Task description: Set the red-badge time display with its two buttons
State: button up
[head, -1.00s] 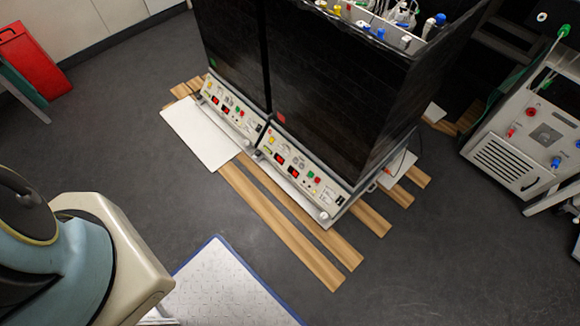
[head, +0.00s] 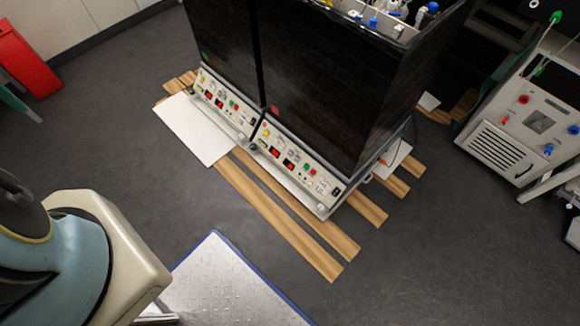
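Two black shaker cabinets stand side by side, each with a pale control panel along its lower front. The right cabinet has a red badge (head: 274,110) at its lower left corner, just above its panel (head: 312,184). That panel has two lit red displays, one on the left (head: 275,152) and one on the right (head: 289,164), with small coloured buttons around them. The digits and labels are too small to read. The left cabinet has a green badge (head: 204,54) and a similar panel (head: 232,108). My gripper is not in view; part of my arm shows at the lower left.
Wooden slats (head: 285,222) and a white sheet (head: 190,130) lie on the floor before the cabinets. A wet-looking, blue-edged white surface (head: 225,285) is at the bottom. A grey device (head: 515,140) stands at the right.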

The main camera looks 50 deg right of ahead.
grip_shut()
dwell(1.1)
